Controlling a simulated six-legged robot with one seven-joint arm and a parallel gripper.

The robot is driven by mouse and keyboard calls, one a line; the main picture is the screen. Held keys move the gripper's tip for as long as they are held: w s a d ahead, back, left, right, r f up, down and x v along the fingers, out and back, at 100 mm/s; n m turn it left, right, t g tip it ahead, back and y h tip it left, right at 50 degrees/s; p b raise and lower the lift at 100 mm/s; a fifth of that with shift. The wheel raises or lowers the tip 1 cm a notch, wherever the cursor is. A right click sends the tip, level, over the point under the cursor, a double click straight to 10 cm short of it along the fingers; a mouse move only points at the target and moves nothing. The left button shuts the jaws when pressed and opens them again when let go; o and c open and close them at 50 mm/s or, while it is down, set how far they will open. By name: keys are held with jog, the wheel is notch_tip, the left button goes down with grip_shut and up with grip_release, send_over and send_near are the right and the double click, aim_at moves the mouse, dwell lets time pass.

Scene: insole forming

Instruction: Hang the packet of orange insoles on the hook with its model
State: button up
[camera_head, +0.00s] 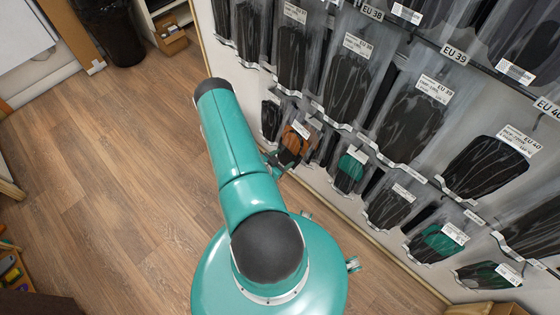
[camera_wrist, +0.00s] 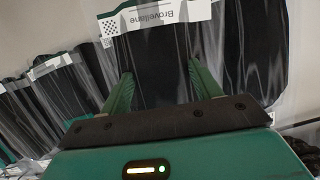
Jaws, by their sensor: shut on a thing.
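The packet of orange insoles (camera_head: 297,140) is in the lower row of the rack in the head view, clear plastic with a white label and a dark lower part. My gripper (camera_head: 281,163) is right at its lower left side, partly hidden behind my arm. In the wrist view, my gripper (camera_wrist: 161,75) has its two green fingers on either side of a dark packet (camera_wrist: 160,52) with a white label above, and is shut on it. No orange shows there. I cannot see the hook behind the packet or whether the packet bears on it.
Black insole packets (camera_head: 411,122) hang in rows on the white rack, with EU size tags on the rails. A packet with teal insoles (camera_head: 349,171) hangs to the right. A black bin (camera_head: 108,32) stands at the back left. The wooden floor (camera_head: 110,175) on the left is clear.

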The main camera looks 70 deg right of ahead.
aim_at(285, 156)
jog(key=shift+s+d+f, duration=0.1)
jog(key=shift+s+d, duration=0.3)
jog(key=shift+d, duration=0.4)
jog(key=shift+s+d+f, duration=0.1)
jog(key=shift+s+d, duration=0.25)
jog(key=shift+d, duration=0.45)
jog(key=shift+s+d+f, duration=0.2)
jog(key=shift+d+f, duration=0.2)
jog(key=shift+d, duration=0.2)
jog(key=shift+f, duration=0.1)
jog(key=o, duration=1.1)
jog(key=v, duration=1.3)
jog(key=shift+a, duration=0.35)
jog(key=shift+w+r, duration=0.15)
jog(key=shift+r, duration=0.05)
